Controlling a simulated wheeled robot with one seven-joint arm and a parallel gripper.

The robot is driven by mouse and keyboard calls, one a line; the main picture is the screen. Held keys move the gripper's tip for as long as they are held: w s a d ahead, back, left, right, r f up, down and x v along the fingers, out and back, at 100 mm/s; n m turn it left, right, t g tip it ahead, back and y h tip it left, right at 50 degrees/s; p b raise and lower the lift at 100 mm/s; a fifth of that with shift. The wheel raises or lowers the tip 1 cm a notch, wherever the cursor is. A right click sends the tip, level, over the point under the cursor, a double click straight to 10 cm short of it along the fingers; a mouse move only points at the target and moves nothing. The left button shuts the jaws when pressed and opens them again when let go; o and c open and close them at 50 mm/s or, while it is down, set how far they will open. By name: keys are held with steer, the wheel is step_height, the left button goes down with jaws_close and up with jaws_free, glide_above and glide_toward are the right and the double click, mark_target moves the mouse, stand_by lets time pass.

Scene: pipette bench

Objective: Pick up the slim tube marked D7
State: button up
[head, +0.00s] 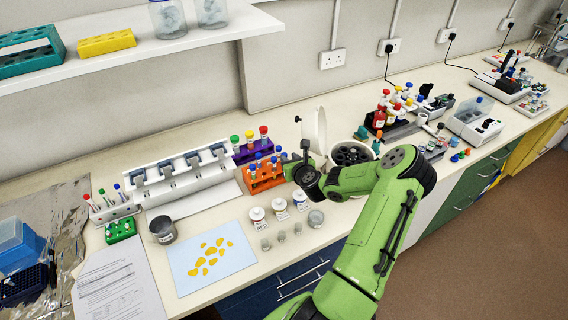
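No D7 label is readable at this size, so I cannot tell which tube is D7. Slim capped tubes (277,158) stand upright in an orange rack (264,184) near the middle of the bench. More slim tubes with red, blue and green caps stand in a white rack (113,212) at the left. Larger tubes with green, yellow and red caps stand in a purple rack (243,155) behind the orange one. My gripper (296,165) is just right of the orange rack. Its fingers are dark and small here, and I cannot tell whether they are open or shut.
An open-lidded centrifuge (352,154) stands right behind my wrist. White bottles (257,215) and small weights stand in front of the orange rack. A pale blue sheet (187,268) with yellow pieces lies front left. A white pipette stand (187,180) is behind. Bare bench lies around the bottles.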

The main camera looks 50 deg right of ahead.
steer(key=x, duration=0.4)
steer(key=shift+w+f, duration=0.3)
steer(key=shift+w, duration=0.05)
steer(key=shift+s+r, duration=0.1)
steer(key=shift+s, duration=0.05)
steer(key=shift+c, duration=0.3)
jaws_close()
